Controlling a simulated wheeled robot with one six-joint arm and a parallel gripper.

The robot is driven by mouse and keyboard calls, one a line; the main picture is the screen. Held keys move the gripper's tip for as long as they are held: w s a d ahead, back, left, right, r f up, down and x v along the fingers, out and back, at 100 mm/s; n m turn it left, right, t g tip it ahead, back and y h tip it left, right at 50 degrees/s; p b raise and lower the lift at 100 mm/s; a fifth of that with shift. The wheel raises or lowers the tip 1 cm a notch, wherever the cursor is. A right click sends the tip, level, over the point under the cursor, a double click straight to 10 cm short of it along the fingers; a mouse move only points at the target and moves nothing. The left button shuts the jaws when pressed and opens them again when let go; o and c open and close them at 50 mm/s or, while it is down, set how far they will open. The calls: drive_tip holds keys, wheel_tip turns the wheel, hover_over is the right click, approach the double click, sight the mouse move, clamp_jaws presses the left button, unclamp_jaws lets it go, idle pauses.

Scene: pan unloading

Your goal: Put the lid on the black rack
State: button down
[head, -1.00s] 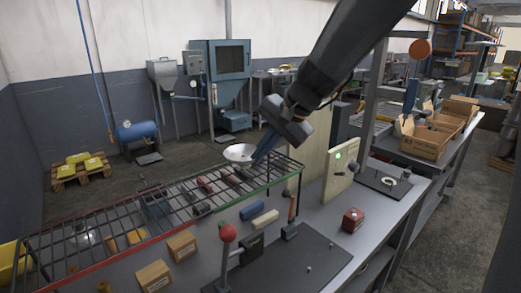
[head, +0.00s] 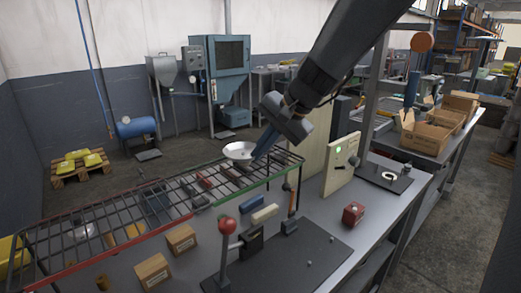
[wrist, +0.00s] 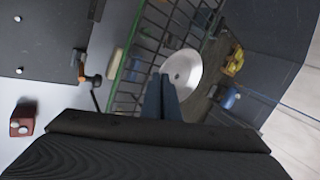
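The lid (head: 239,152) is a pale, shallow round disc with a small mark at its centre; it also shows in the wrist view (wrist: 183,74). My gripper (head: 257,155) reaches down to its edge. In the wrist view the two blue-grey fingers (wrist: 163,78) are close together at the lid's rim, shut on it. The lid appears over the far right part of the black wire rack (head: 100,257), whose near edge is red on the left and green on the right. The height of the lid above the bars is hard to tell.
Cardboard boxes (head: 181,239), blue and cream blocks (head: 263,214), a red-knobbed lever (head: 226,226) and a red block (head: 353,213) are on the bench in front of the rack. An upright panel with a green light (head: 340,164) stands to the right.

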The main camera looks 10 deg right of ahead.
drive_tip(key=shift+f, duration=0.25)
drive_tip(key=c, duration=2)
unclamp_jaws()
drive_tip(key=shift+b+v, duration=0.95)
drive_tip(key=shift+v, duration=3)
drive_tip(key=s+d+f+n+g+h, duration=0.1)
drive_tip(key=s+d+f+n, duration=0.1)
drive_tip(key=s+f, duration=0.3)
drive_tip(key=s+d+f+n+g+h, duration=0.1)
drive_tip(key=s+d+f+n+h, duration=0.1)
drive_tip(key=f, duration=0.8)
drive_tip(key=s+d+f+n+g+h, duration=0.1)
drive_tip(key=s+d+f+n+h, duration=0.1)
drive_tip(key=s+d+f, duration=0.3)
drive_tip(key=shift+s+f+n, duration=0.9)
drive_tip(key=shift+s+f, duration=0.95)
drive_tip(key=shift+s, duration=0.25)
